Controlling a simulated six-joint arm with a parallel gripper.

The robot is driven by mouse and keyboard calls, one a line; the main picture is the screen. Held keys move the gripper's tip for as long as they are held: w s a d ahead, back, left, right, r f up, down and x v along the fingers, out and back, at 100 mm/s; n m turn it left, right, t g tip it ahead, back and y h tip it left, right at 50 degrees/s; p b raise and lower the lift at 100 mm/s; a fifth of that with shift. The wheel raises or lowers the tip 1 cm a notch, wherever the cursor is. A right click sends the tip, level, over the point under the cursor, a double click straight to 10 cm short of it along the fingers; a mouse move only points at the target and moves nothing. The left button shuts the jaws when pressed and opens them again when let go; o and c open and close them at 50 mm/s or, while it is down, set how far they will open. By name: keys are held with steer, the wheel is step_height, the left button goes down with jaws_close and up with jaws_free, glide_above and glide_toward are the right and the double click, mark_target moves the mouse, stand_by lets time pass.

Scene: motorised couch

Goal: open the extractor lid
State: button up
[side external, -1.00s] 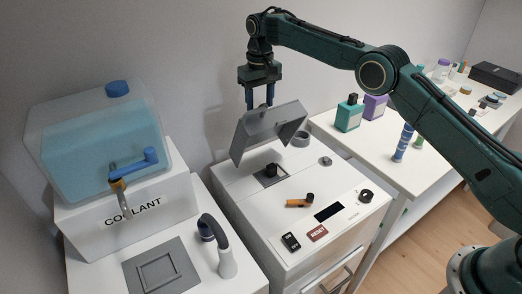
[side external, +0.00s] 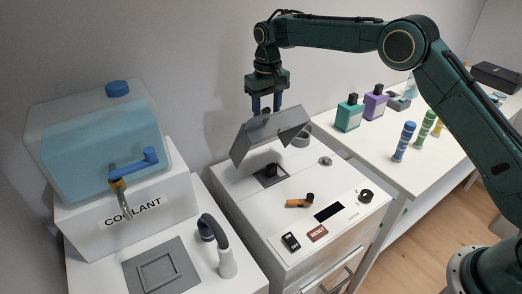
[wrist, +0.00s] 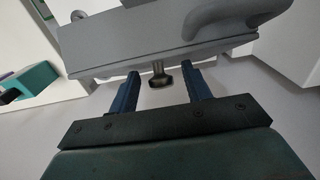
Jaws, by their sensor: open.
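The grey extractor lid (side external: 262,138) stands raised and tilted above the white extractor (side external: 235,190), clear of its top opening (side external: 270,178). My gripper (side external: 267,111) is above the lid, with its two blue fingers pointing down at the lid's upper edge. In the wrist view, my gripper (wrist: 161,70) is open, with fingers apart. A small dark-ended knob (wrist: 160,76) on a short stem sticks out from the lid (wrist: 150,40) between the fingers, with gaps on both sides. The lid's hinge cannot be made out.
A coolant tank (side external: 100,140) with a blue valve handle stands left. The extractor top carries an orange-and-black handle (side external: 299,201), a dark display (side external: 329,212) and buttons. Bottles (side external: 349,113) and striped tubes (side external: 404,141) stand on the right table.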

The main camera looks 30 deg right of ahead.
steer(key=shift+s+f, duration=0.4)
steer(key=shift+s, duration=0.3)
steer(key=shift+s+f, duration=0.4)
steer(key=shift+s, duration=0.35)
steer(key=shift+s+f, duration=0.4)
steer(key=shift+s, duration=0.3)
step_height(320, 180, up, 12)
steer(key=r+m, duration=0.1)
steer(key=m, duration=0.3)
glide_above(277, 122)
steer(key=shift+m, duration=0.3)
steer(key=f, duration=1.4)
steer(key=shift+w+d+f, duration=0.25)
steer(key=shift+w+f, duration=0.05)
steer(key=s+f, duration=0.4)
steer(key=f, duration=0.2)
steer(key=shift+s+f, duration=0.4)
steer(key=shift+c, duration=0.2)
